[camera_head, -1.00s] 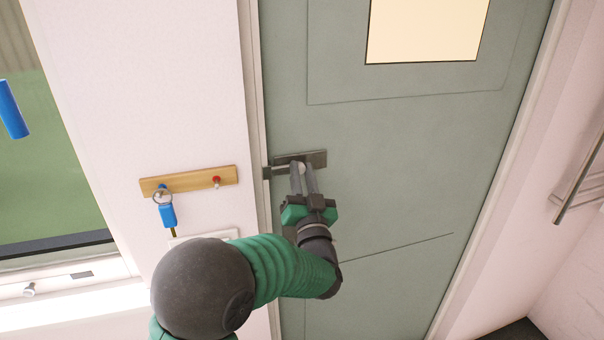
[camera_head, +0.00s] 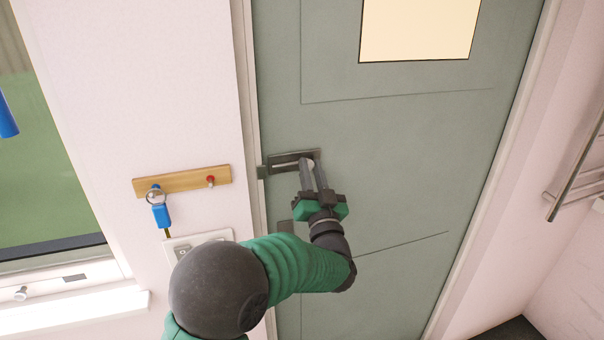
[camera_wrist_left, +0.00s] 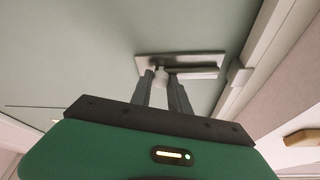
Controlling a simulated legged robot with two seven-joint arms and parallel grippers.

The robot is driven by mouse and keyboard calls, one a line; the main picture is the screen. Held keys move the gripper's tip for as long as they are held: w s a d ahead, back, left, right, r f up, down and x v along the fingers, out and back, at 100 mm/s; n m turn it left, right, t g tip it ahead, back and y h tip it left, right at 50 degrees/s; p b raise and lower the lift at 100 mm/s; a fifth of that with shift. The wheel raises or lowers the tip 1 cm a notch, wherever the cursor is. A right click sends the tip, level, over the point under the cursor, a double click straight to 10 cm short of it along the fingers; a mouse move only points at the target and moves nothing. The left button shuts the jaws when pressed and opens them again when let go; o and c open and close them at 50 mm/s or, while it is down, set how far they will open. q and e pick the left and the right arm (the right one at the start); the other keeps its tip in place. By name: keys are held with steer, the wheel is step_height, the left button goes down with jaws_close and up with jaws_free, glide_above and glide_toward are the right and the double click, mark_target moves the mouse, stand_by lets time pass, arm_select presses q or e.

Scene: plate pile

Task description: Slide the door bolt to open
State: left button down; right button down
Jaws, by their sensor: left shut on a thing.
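The metal door bolt (camera_head: 285,162) is mounted on the grey-green door (camera_head: 400,150), near its left edge. In the wrist view its plate (camera_wrist_left: 205,60) shows with a pale knob (camera_wrist_left: 160,76) near the end away from the frame. My left gripper (camera_head: 312,164) is shut on the knob, at the right end of the plate; its fingertips (camera_wrist_left: 160,80) stand on either side of the knob. A small catch (camera_head: 262,172) sits on the frame left of the plate; it also shows in the wrist view (camera_wrist_left: 238,73). My right gripper is not in view.
A wooden key rack (camera_head: 190,181) with a blue-tagged key (camera_head: 161,214) hangs on the wall left of the door. A switch plate (camera_head: 215,237) is below it, partly behind my arm. A metal rail (camera_head: 575,190) is on the right wall.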

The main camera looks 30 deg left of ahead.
arm_select(q)
steer(key=shift+d+f, duration=0.1)
steer(key=c, duration=1.6)
jaws_free()
steer(key=shift+o, duration=1.4)
steer(key=shift+w, duration=0.2)
steer(key=shift+o, duration=0.4)
steer(key=shift+w+d, duration=0.1)
steer(key=shift+d, duration=0.05)
steer(key=shift+s, duration=0.2)
steer(key=b+v, duration=0.3)
steer(key=v, duration=1.3)
steer(key=shift+s+d+f+b, duration=0.2)
steer(key=shift+d+b, duration=0.05)
steer(key=shift+b, duration=0.05)
